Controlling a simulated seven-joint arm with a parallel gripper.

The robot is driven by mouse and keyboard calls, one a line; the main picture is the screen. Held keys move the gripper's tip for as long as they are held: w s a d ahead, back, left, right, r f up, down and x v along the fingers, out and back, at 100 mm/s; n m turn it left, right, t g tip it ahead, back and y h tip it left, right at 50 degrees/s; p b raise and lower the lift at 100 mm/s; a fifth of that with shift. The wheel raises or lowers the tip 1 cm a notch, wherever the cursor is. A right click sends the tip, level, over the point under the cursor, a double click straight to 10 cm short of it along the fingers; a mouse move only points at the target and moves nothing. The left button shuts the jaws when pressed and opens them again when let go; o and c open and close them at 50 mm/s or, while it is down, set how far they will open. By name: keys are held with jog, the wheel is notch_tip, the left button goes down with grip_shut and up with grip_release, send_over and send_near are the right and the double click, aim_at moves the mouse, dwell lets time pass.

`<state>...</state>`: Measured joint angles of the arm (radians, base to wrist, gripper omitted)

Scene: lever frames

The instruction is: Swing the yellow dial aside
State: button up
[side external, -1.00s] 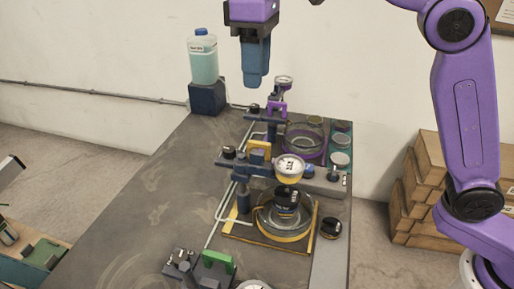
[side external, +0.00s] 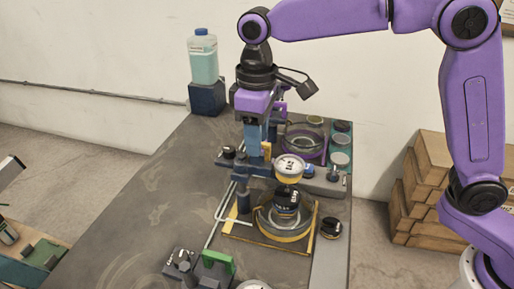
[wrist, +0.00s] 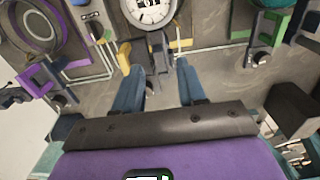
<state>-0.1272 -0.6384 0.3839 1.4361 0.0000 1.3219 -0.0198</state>
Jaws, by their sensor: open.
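The yellow dial (side external: 289,167) is a round white-faced gauge with a yellow rim, held on a dark swing arm above the ring on the yellow-edged plate (side external: 230,236). In the wrist view the dial (wrist: 150,10) is cut off at the top. Its yellow handle (side external: 266,151) is partly hidden behind my fingers; it also shows in the wrist view (wrist: 124,57), just beyond the left fingertip. My gripper (side external: 255,154) points down at the handle. Contact with the handle cannot be told.
A purple-handled lever (wrist: 40,80) and purple ring (wrist: 35,27) lie at the back. A blue-capped bottle (side external: 203,62) stands at the far end. The table's left side is clear.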

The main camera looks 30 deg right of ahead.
jog(key=shift+f, duration=1.7)
grip_shut()
jog(key=shift+s+a+m, duration=0.1)
jog(key=shift+a+m, duration=0.65)
jog(key=shift+m, duration=2.1)
jog(key=shift+w+a+m, duration=0.1)
jog(key=shift+a+m, duration=0.65)
jog(key=shift+m, duration=2.05)
jog(key=shift+s+a+m, duration=0.1)
jog(key=shift+a+m, duration=0.65)
jog(key=shift+m, duration=2.1)
